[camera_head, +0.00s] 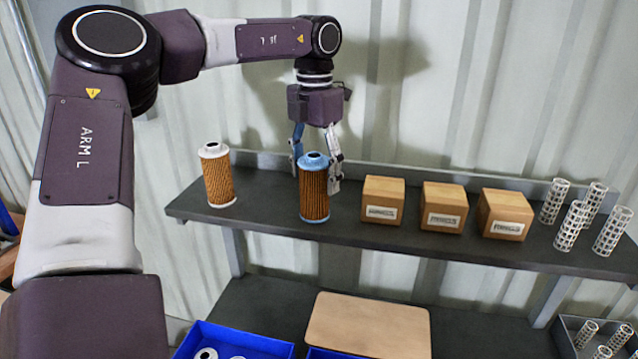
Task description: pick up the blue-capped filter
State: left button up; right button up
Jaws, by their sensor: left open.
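The blue-capped filter (314,190) stands upright on the dark shelf (270,215), with a pleated brown body and a blue top ring. My left gripper (316,171) points down at it from above, open, with one finger at each side of the blue cap. The fingers look slightly behind the cap, and I cannot tell whether either touches it. A white-capped filter (217,176) stands upright on the same shelf further left. My right gripper is not in view.
Several wooden boxes with labels, the nearest (382,200), stand just right of the blue-capped filter. White perforated tubes (571,226) stand at the shelf's right end. Below are a tan board (368,325) and a blue bin (240,338). The corrugated wall is close behind.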

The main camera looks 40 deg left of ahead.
aim_at(315, 196)
pick_arm(q)
jog(key=shift+s+a+f+p, duration=0.1)
jog(key=shift+s+f+p, duration=0.1)
jog(key=shift+f+p, duration=0.95)
jog(key=f, duration=0.1)
jog(key=f+p, duration=0.1)
jog(key=f, duration=0.1)
jog(key=shift+w, duration=0.3)
jog(key=shift+f, duration=0.2)
jog(key=shift+s, duration=0.1)
jog(key=c, duration=1.3)
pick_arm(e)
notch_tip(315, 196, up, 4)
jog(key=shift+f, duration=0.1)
pick_arm(q)
jog(key=shift+r, duration=0.1)
jog(key=shift+c, duration=0.2)
